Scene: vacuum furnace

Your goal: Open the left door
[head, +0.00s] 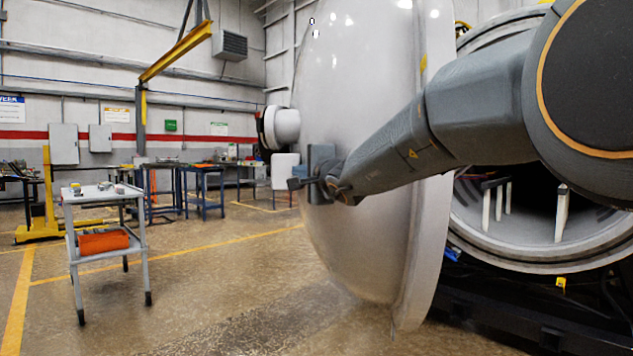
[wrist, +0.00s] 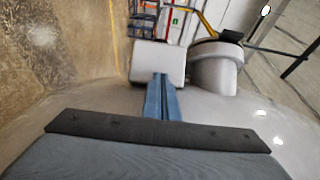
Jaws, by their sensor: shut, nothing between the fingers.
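The big pale domed door (head: 365,90) stands swung out to the left of the round furnace chamber (head: 540,238), whose dark opening shows at right. My gripper (head: 296,184) is at the left part of the door's curved outer face, with my arm crossing in front of the door. In the wrist view my gripper (wrist: 160,80) has its blue fingers together and nothing between them. The door's pale curved surface (wrist: 95,100) lies close around them. Whether the fingers touch it I cannot tell. No handle can be made out.
A white box (wrist: 157,60) and a rounded white fitting (wrist: 213,72) are just beyond my fingertips. A grey trolley (head: 103,235) with an orange item stands at left. Blue-legged tables (head: 203,190) stand farther back. Open floor (head: 220,290) lies between the trolley and the door.

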